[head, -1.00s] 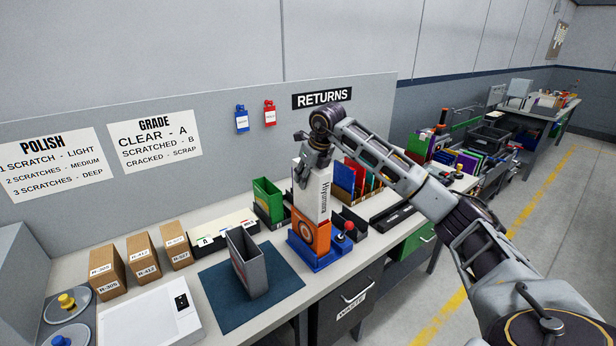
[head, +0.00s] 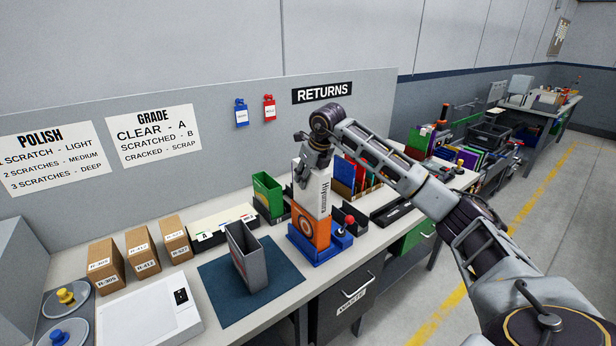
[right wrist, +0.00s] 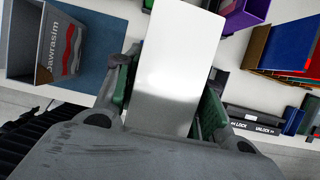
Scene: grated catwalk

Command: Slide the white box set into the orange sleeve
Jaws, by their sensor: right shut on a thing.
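My right gripper (head: 308,176) is shut on the upper part of the white box set (head: 322,196), a tall white box with dark lettering on its side. It stands upright, with its lower end at the top of the orange sleeve (head: 308,230). The box's lower end is hidden by the sleeve, and how deep it sits I cannot tell. The sleeve has a round emblem and stands in a blue holder (head: 318,256). In the right wrist view the white box (right wrist: 175,70) runs between my fingers and hides the sleeve. My left gripper is not in view.
A grey open-topped case (head: 248,262) stands on a blue mat (head: 285,281) to the left. A red-knobbed lever (head: 349,220) is right beside the holder. A green bin (head: 268,196) and a rack of coloured cases (head: 352,178) stand behind. Cardboard boxes (head: 140,257) line the left.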

